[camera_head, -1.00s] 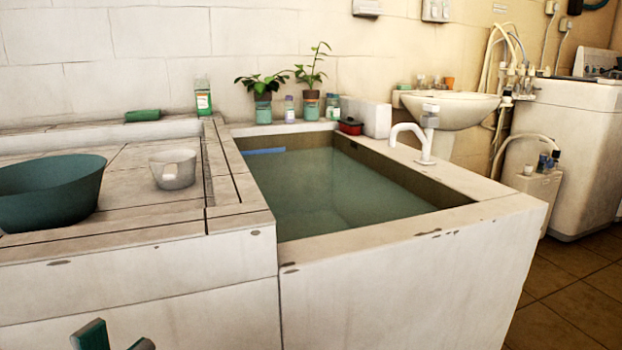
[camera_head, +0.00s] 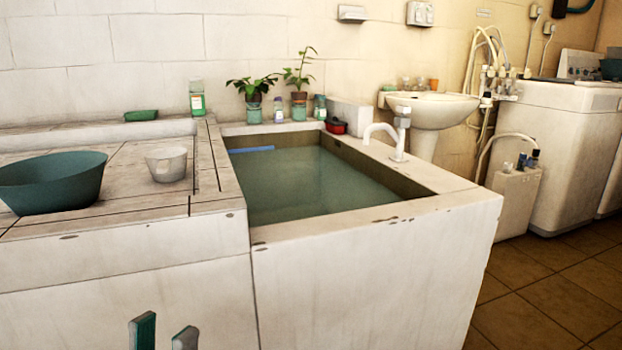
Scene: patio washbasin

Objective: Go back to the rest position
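My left gripper (camera_head: 164,335) shows at the bottom edge, left of centre. Its two fingertips, one green-faced, stand apart with nothing seen between them. It is in front of the pale front wall of the basin block, below the counter top. The rest of that gripper and its arm are out of the picture. My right gripper is not in view.
A water-filled basin (camera_head: 445,192) stands ahead. On the counter (camera_head: 125,222) to its left are a teal bowl (camera_head: 50,182) and a white cup (camera_head: 167,164). A faucet (camera_head: 390,137) rises on the basin's right rim. Tiled floor (camera_head: 560,285) is clear at right.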

